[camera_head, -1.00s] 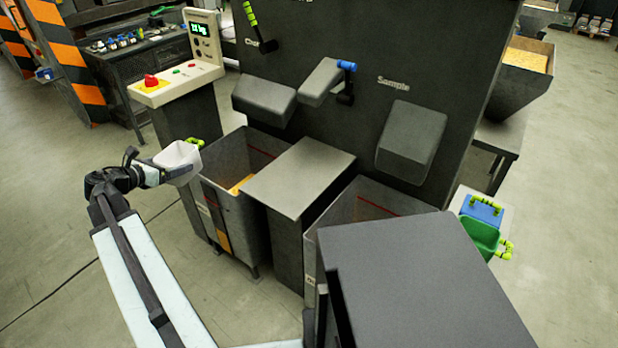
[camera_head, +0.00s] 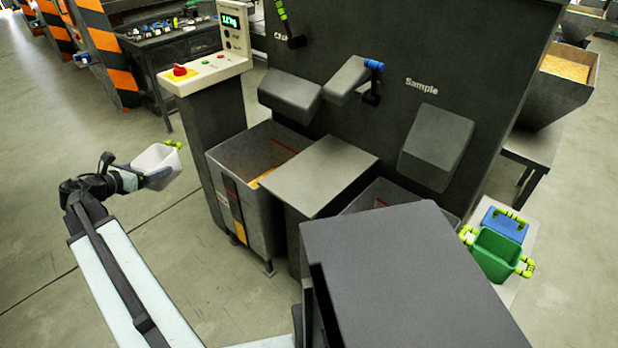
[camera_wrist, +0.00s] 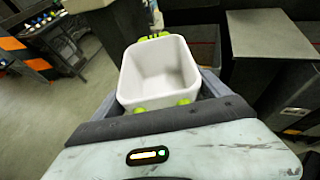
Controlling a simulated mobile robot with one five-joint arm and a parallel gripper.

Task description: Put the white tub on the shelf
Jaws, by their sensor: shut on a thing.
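The white tub (camera_head: 157,160) is held out over open floor at the left in the head view. It has a yellow-green handle at its far side and looks roughly upright. My gripper (camera_head: 150,178) is shut on it. In the wrist view the tub (camera_wrist: 158,70) sits between the jaws, its open top facing the camera, and its inside looks empty. A small white shelf (camera_head: 515,285) shows at the right edge of the machine, with a blue tub (camera_head: 505,224) and a green tub (camera_head: 497,254) on it. My gripper is far from this shelf.
A control post (camera_head: 205,75) with a red button stands right of the held tub. A grey bin (camera_head: 240,200) with yellow material and a flat-topped block (camera_head: 318,175) stand before the dark machine panel (camera_head: 440,60). Floor at the left is clear.

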